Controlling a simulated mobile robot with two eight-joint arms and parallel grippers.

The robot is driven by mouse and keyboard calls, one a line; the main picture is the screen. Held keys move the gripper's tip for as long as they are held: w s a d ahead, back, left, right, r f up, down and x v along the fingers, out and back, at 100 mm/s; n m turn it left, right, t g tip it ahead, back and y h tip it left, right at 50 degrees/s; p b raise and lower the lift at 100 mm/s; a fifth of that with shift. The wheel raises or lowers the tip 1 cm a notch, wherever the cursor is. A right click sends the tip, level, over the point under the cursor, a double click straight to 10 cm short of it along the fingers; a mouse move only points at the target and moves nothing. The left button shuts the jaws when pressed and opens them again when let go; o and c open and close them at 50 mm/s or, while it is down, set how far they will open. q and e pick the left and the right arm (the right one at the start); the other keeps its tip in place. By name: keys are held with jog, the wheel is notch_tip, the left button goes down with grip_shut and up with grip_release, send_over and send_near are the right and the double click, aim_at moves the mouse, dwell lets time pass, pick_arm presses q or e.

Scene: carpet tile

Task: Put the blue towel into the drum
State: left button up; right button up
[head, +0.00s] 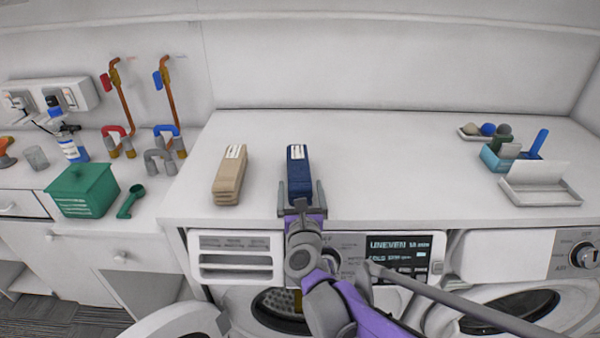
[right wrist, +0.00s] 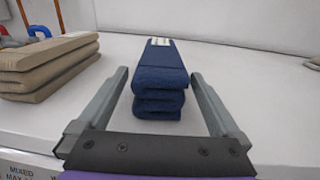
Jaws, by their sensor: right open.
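The blue towel (head: 299,174) is a dark blue folded stack with a pale label on top, lying on the white counter above the washers. It also shows in the right wrist view (right wrist: 160,78). My right gripper (head: 301,190) is open, with its fingers on either side of the towel's near end; gaps show on both sides in the right wrist view (right wrist: 160,85). The drum (head: 275,308) shows partly through the open washer door below, with its dotted inner wall in view. My right arm hides part of the washer front. My left gripper is not in view.
A tan folded towel (head: 229,176) lies left of the blue one. The open round washer door (head: 180,322) sticks out at the lower left. A green box (head: 82,191) and scoop stand far left; a blue caddy (head: 508,158) and white tray (head: 540,185) stand right.

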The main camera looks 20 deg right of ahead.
aim_at(299, 173)
jog(key=x, duration=0.6)
jog(key=shift+r, duration=0.15)
jog(key=shift+s+a, duration=0.1)
grip_shut()
